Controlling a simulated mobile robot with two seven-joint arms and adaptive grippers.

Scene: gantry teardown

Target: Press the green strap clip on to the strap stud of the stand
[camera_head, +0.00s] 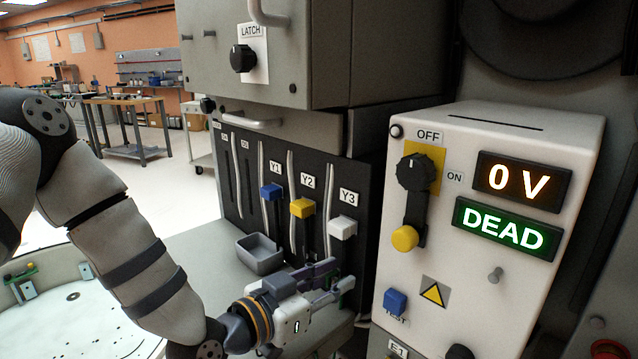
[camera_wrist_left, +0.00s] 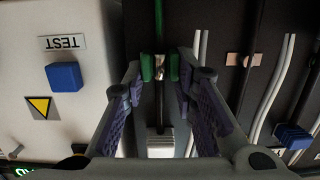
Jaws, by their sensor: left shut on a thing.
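My left gripper (camera_head: 340,286) is low in front of the dark slotted panel, below the white Y3 knob (camera_head: 342,227). In the left wrist view, its fingers (camera_wrist_left: 160,82) are on either side of the green strap clip (camera_wrist_left: 147,67) and shut on it. The clip's two green sides stand around a small metal piece; I cannot tell whether that piece is fixed to the panel. A green strap (camera_wrist_left: 158,22) runs from the clip to the picture's top edge. I cannot make out the stand's strap stud for certain. My right gripper is not in view.
A white control box (camera_head: 480,240) reading 0 V and DEAD stands close right of the gripper. A grey tray (camera_head: 259,254) lies just behind it. A round white surface (camera_head: 90,315) with a green fitting (camera_head: 20,274) at its rim is at lower left.

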